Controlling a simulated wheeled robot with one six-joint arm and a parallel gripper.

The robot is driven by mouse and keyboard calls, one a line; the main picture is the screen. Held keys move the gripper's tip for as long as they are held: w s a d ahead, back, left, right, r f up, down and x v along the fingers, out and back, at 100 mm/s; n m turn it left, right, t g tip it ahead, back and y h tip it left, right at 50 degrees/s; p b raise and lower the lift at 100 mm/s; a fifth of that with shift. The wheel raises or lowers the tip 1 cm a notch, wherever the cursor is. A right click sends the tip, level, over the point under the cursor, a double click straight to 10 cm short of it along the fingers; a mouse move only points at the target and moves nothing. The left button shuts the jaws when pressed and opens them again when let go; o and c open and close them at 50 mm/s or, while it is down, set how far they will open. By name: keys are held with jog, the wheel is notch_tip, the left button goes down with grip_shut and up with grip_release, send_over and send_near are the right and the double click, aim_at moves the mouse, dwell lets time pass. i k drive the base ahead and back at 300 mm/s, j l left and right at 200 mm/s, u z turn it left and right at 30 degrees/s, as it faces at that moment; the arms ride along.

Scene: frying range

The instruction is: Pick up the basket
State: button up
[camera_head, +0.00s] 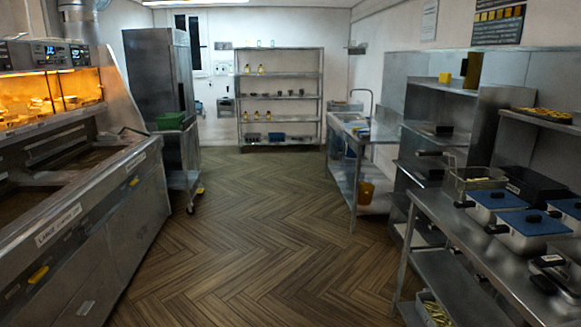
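A wire basket (478,180) stands at the far end of the steel counter on the right, behind the blue-lidded containers. A dark handle reaches out from it to the left, over the counter's edge. Some yellowish food seems to be in it, but it is too small to tell. My gripper is not in view.
Several blue-lidded steel containers (532,222) and a black box (535,184) crowd the right counter (450,228). A fryer range (105,215) lines the left side. A green bin (171,120) sits on a cart. The wooden floor (255,235) between is clear.

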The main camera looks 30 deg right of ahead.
aim_at(456, 180)
jog(key=z, duration=2.1)
